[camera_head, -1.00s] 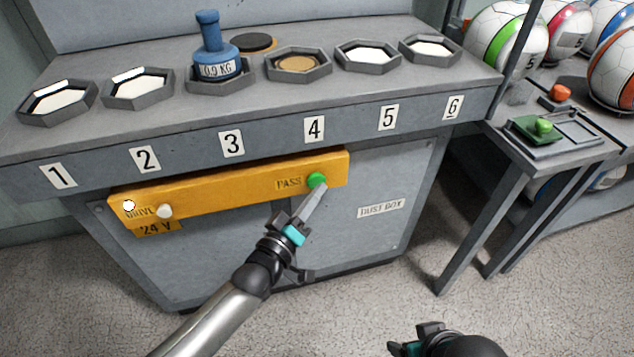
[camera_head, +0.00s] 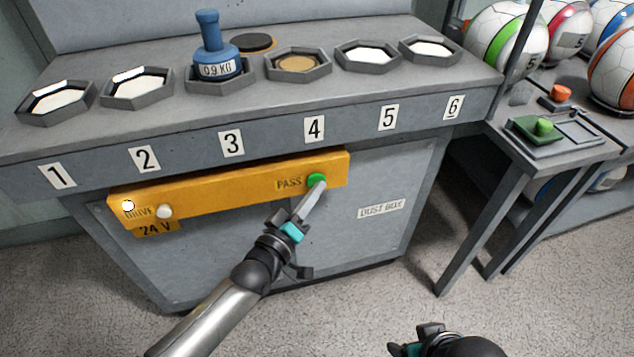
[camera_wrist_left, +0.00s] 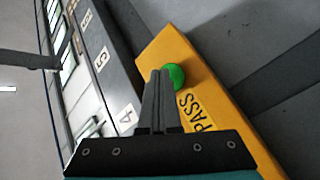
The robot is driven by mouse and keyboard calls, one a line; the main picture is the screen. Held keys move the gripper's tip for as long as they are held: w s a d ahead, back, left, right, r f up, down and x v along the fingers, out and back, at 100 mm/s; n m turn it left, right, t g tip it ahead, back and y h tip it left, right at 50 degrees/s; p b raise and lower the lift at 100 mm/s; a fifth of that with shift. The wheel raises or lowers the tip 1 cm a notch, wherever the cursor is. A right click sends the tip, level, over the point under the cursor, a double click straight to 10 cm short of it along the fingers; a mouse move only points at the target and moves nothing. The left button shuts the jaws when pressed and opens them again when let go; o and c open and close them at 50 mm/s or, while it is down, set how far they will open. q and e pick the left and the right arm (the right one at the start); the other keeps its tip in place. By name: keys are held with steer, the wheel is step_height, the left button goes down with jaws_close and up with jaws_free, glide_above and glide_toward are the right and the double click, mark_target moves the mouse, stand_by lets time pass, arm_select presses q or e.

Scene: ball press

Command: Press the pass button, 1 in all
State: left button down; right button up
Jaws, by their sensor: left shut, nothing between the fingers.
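The green pass button (camera_head: 317,180) sits at the right end of the yellow panel (camera_head: 235,188), beside the word PASS. My left gripper (camera_head: 321,189) is shut and empty, its fingertips at the lower edge of the button in the head view. In the left wrist view the shut fingers (camera_wrist_left: 158,76) reach up next to the green button (camera_wrist_left: 174,77), overlapping its left edge. I cannot tell whether they touch it or press it. My right gripper (camera_head: 412,340) shows only in part at the bottom edge; its fingertips are not clear.
A white drive button (camera_head: 165,211) is on the panel's left. Above are numbered hexagonal trays, with a blue 0.9 KG weight (camera_head: 212,50) in tray 3.

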arm_select(q)
steer(key=shift+w, duration=0.15)
stand_by(0.3)
steer(key=shift+s+d+p, duration=0.2)
steer(key=shift+s+p, duration=0.35)
steer(key=shift+s, duration=0.3)
steer(key=shift+s+d+p, duration=0.25)
steer(key=shift+s+p, duration=0.15)
steer(key=shift+s, duration=0.4)
steer(key=shift+s+d+p, duration=0.3)
steer(key=shift+s+p, duration=0.15)
steer(key=shift+s, duration=0.35)
steer(key=shift+s+d+p, duration=0.25)
steer(key=shift+s+p, duration=0.15)
steer(key=shift+s, duration=0.4)
